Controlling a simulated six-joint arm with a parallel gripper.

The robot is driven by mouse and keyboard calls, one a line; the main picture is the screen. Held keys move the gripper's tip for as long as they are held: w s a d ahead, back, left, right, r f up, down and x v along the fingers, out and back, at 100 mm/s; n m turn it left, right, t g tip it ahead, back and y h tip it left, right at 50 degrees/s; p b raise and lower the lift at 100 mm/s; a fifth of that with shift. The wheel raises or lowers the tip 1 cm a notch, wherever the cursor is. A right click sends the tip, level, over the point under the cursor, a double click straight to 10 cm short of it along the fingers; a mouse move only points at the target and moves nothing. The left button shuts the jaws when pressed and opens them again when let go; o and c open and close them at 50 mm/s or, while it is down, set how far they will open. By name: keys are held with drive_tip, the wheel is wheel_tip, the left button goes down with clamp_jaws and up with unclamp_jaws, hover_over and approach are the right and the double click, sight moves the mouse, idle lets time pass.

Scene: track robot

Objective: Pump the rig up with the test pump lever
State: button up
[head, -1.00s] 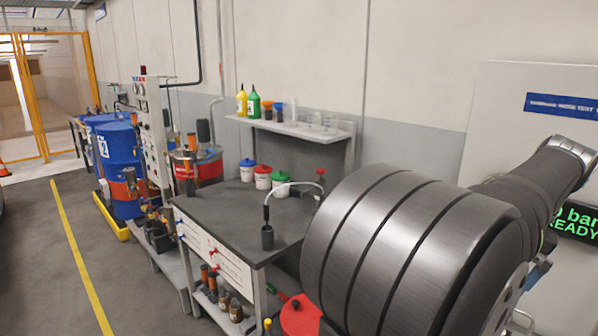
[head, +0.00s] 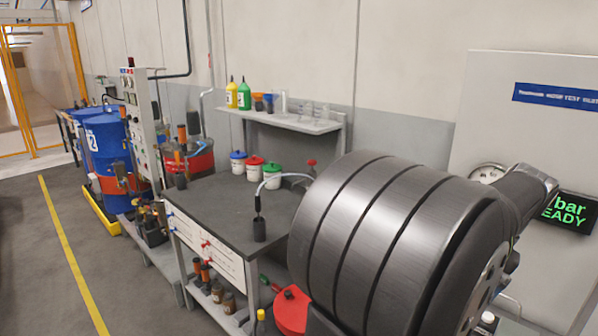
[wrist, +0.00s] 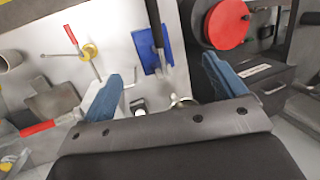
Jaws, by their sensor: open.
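My gripper (wrist: 168,68) shows in the wrist view with its two blue fingers spread apart and nothing between them. Beyond the fingers is a blue block (wrist: 166,57) with a dark upright bar (wrist: 154,20) in front of it, which may be the test pump and its lever. A red-handled lever with a yellow hub (wrist: 88,51) is up and left of the left finger. Another red handle (wrist: 50,126) is at lower left. In the head view the rig's green display (head: 570,211) is partly covered by my arm, leaving "bar" and "EADY" readable. The gripper is hidden there.
A grey workbench (head: 205,205) with small tubs stands left of my arm. A red round lid (head: 292,308) is low beside the bench; a red disc (wrist: 228,25) is at the upper right in the wrist view. Blue drums (head: 105,150) stand at far left, with open floor before them.

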drive_tip(key=c, duration=1.1)
drive_tip(key=shift+a+f+m, duration=0.1)
drive_tip(key=shift+a+m, duration=0.4)
drive_tip(key=shift+m, duration=0.2)
drive_tip(key=c, duration=0.7)
drive_tip(key=m, duration=0.1)
drive_tip(key=a+m, duration=0.1)
drive_tip(key=a+m+h, duration=0.1)
drive_tip(key=shift+s+a+f+m+g, duration=0.1)
drive_tip(key=shift+s+f+m+g, duration=0.2)
drive_tip(key=shift+m+g, duration=0.1)
clamp_jaws()
drive_tip(key=m, duration=0.1)
drive_tip(key=a+m+h, duration=0.1)
drive_tip(key=m, duration=0.1)
drive_tip(key=a+m, duration=0.1)
drive_tip(key=shift+s+a+f+m, duration=0.15)
drive_tip(key=shift+s+f+m, duration=0.25)
drive_tip(key=shift+f, duration=0.1)
drive_tip(key=shift+a+f, duration=0.2)
drive_tip(key=shift+f, duration=1.5)
drive_tip(key=shift+a+f, duration=0.15)
drive_tip(key=shift+f, duration=1.55)
